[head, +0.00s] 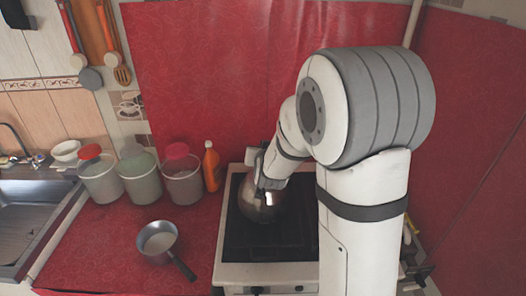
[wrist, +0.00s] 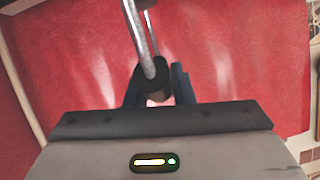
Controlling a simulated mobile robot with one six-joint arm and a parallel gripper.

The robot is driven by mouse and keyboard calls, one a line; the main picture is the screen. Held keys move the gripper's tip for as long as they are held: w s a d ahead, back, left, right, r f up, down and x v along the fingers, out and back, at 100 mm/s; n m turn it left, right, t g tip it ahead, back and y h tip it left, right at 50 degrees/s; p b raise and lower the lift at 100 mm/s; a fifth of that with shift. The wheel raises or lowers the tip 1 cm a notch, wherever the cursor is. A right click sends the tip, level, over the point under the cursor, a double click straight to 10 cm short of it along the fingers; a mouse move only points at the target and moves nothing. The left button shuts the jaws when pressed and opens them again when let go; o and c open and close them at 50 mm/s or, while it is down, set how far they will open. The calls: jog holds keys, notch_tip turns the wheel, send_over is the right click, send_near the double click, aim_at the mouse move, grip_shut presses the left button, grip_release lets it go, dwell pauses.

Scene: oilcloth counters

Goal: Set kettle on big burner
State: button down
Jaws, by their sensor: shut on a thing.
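The shiny metal kettle (head: 257,208) is over the left part of the black cooktop of the stove (head: 268,274). I cannot tell whether its base touches the cooktop. My gripper (head: 268,182) is at the kettle's top and hides part of it. In the wrist view, the dark fingers of my gripper (wrist: 160,88) are shut on the kettle's handle (wrist: 143,38), around its dark grip between metal rods. The big burner cannot be made out; the kettle and my arm cover parts of the cooktop.
A saucepan (head: 157,240) stands on the red counter (head: 105,262) left of the stove. Several lidded canisters (head: 138,175) and an orange bottle (head: 211,168) line the back. A sink (head: 28,225) is at far left. The front of the cooktop looks clear.

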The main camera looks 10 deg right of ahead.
jog(key=c, duration=1.2)
grip_release()
jog(key=shift+o, duration=0.2)
jog(key=shift+s+f, duration=0.1)
jog(key=shift+f, duration=0.05)
jog(key=s+r+n+g+y+b, duration=0.1)
jog(key=s+g, duration=0.9)
jog(key=s, duration=2.2)
jog(key=r+n, duration=0.1)
jog(key=n, duration=0.1)
jog(key=shift+s+r+n+y, duration=0.3)
jog(key=shift+r, duration=0.1)
